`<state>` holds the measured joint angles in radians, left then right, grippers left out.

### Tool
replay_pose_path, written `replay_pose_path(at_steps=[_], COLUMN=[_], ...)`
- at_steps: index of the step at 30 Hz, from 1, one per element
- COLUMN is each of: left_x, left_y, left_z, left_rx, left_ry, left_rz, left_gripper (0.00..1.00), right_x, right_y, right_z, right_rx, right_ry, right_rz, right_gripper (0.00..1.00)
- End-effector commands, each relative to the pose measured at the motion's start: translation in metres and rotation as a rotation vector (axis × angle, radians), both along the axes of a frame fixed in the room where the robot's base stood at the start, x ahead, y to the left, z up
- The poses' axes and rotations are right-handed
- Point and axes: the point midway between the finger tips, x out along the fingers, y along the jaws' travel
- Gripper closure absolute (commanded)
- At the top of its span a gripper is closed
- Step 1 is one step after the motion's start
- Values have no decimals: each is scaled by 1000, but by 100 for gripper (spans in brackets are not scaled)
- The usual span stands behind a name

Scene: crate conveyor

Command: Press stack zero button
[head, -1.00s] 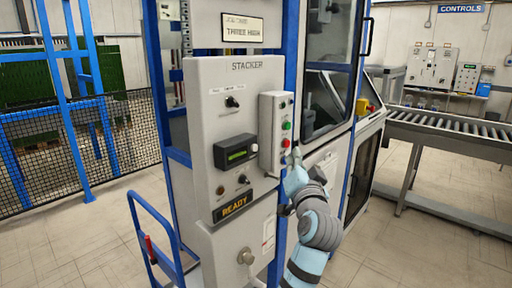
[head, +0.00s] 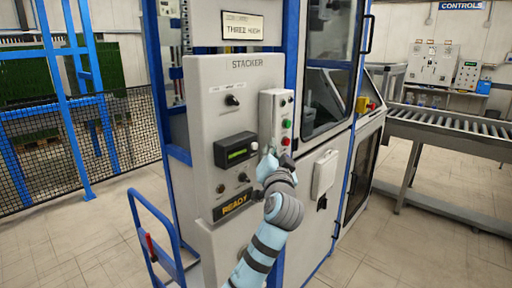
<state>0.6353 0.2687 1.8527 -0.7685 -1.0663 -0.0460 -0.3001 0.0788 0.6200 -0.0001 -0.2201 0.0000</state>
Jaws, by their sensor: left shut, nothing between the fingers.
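The grey STACKER panel (head: 205,90) stands in the middle of the head view. On its right side a raised box (head: 270,105) carries a small dark control, a green button (head: 286,124) and a red button (head: 286,141). The button labels are too small to read, so I cannot tell which is stack zero. A pale round knob (head: 254,146) sits beside the dark display unit (head: 236,150). My left gripper (head: 269,153) is shut and empty at the box's lower end, just right of the pale knob. I cannot tell if it touches. My right gripper is out of view.
A lit READY sign (head: 235,204) is low on the panel. A blue trolley frame (head: 158,240) stands at lower left. A glazed blue-framed cabinet (head: 325,90) and a roller conveyor (head: 450,125) are to the right. Floor is clear at lower right.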

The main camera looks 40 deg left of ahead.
Motion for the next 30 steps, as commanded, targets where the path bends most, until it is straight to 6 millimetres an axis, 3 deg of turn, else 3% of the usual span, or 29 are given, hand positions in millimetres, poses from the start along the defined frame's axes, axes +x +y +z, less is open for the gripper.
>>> replay_pose_path(at_steps=[7, 30], left_x=[0, 0], left_y=[13, 13], left_z=[0, 0], left_rx=[-1, -1], left_ry=[0, 0], left_rz=[1, 1], left_gripper=[100, 100], right_x=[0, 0], right_y=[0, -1], right_z=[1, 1], right_rx=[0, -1], right_ry=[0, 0], right_rz=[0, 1], right_gripper=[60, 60])
